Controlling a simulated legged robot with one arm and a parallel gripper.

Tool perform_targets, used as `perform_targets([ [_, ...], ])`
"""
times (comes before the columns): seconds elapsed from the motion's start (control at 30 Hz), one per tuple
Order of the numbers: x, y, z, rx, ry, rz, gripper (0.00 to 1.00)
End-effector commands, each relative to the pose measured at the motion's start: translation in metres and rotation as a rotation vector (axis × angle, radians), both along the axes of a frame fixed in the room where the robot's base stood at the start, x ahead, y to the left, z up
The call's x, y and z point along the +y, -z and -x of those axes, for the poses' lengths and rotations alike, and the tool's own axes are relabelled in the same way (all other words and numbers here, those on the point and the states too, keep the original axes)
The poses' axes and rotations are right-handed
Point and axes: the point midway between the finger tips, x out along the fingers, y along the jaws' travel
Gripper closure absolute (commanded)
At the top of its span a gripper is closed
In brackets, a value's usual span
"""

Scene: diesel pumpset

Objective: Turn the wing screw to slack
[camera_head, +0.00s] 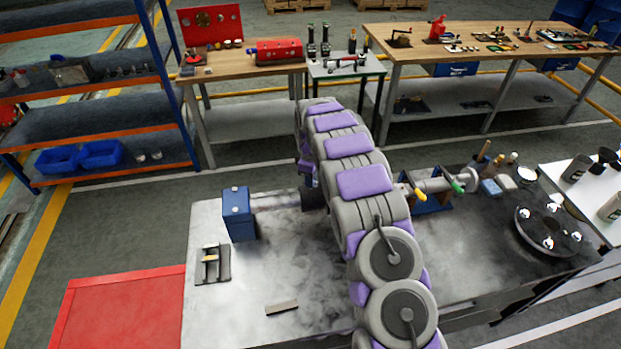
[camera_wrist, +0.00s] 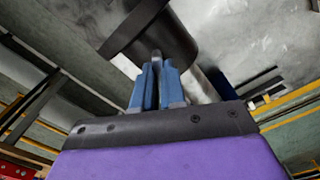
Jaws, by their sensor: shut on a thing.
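In the wrist view, the blue fingers of my gripper (camera_wrist: 156,70) are close together, shut on a small dark grey piece, which looks like the wing screw (camera_wrist: 157,54). Only its tip shows between the fingertips; the fingers hide the rest. It sits against a dark round collar or cylinder (camera_wrist: 184,32). In the head view, my purple and grey arm hides the wing screw and most of the gripper. The dark cylinder shows just left of the arm, at the end of a horizontal shaft (camera_head: 275,207).
A blue box-like block (camera_head: 238,214) stands on the grey worktable (camera_head: 225,310), left of the arm. A small bracket (camera_head: 211,264) and a flat bar (camera_head: 282,308) lie nearer. The front left tabletop is mostly clear.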

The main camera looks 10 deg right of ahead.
Motion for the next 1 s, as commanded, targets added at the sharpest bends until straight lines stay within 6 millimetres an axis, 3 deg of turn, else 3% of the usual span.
perform_targets([
  [0.3, 0.0010, -0.0041, -0.0038, -0.014, -0.128, -0.001, 1.00],
  [0.87, 0.0008, -0.0041, -0.0040, -0.015, -0.156, -0.001, 1.00],
  [0.9, 0.0008, -0.0041, -0.0040, -0.015, -0.156, -0.001, 0.87],
  [1.0, 0.0007, -0.0035, -0.0032, -0.013, -0.156, -0.001, 0.77],
])
